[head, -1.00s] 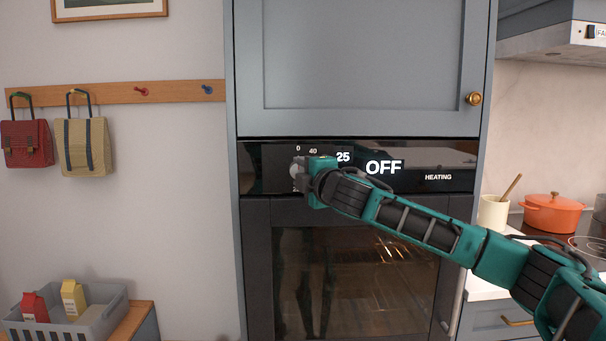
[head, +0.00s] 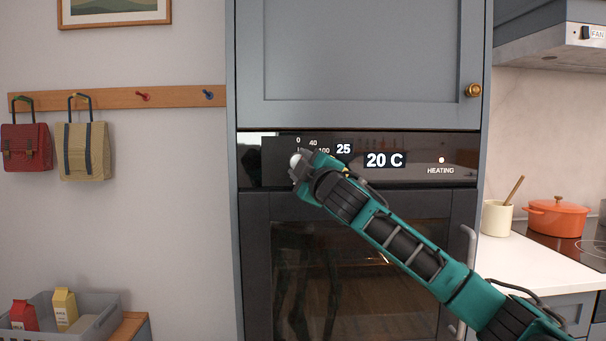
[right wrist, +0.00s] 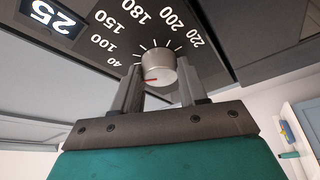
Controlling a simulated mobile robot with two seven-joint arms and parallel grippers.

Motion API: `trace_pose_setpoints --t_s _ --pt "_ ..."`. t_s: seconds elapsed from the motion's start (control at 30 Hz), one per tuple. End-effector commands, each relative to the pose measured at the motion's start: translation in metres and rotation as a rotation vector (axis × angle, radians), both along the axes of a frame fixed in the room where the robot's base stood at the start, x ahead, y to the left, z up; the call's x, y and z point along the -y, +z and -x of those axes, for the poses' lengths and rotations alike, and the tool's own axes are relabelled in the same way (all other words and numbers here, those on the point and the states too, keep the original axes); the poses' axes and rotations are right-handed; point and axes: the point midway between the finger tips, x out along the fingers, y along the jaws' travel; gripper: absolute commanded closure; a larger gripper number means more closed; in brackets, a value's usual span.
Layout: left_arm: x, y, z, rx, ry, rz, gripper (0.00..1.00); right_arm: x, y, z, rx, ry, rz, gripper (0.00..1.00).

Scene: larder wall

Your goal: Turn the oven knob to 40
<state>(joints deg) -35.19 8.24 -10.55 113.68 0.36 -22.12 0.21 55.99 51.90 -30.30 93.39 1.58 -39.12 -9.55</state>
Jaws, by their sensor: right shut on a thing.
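The oven knob (right wrist: 158,68) is a round silver knob with a red pointer line. In the right wrist view the line points left, a little below the direction of the printed 40 (right wrist: 113,62); the exact setting is hard to read. My right gripper (right wrist: 160,88) is shut on the knob, one finger on each side. In the head view my gripper (head: 303,172) covers most of the knob at the left of the oven's black panel (head: 450,150). The display (head: 384,160) reads 20 C and the heating light (head: 441,160) is lit. My left gripper is out of view.
A smaller display (head: 343,149) reads 25. The oven door (head: 400,240) is below the panel and a cupboard door (head: 360,60) above. An orange pot (head: 556,218) and a cream utensil jar (head: 497,217) stand at right. A grey crate (head: 95,305) holds cartons at lower left.

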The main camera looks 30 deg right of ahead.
Motion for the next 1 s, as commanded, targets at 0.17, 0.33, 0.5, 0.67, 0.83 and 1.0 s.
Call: trace_pose_setpoints --t_s 0.17,0.33,0.5,0.67,0.83,1.0 --pt "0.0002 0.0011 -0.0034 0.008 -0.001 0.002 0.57 -0.0004 -0.0005 -0.0003 0.009 0.001 -0.018 0.88" --pt "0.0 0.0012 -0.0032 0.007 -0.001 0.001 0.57 -0.0002 0.0 -0.0003 0.01 0.001 -0.019 0.88" --pt "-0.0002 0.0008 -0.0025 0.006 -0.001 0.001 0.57 -0.0002 0.0 -0.0002 0.01 0.001 -0.019 0.56" --pt "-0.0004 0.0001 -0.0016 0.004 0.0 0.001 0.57 -0.0002 0.0001 -0.0001 0.01 0.0 -0.018 0.4" --pt "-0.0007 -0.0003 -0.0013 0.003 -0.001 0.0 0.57 -0.0002 0.0001 -0.0001 0.01 0.0 -0.017 0.32" --pt "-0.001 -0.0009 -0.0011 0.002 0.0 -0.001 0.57 -0.0001 -0.0002 0.0005 0.01 0.0 -0.017 0.32"
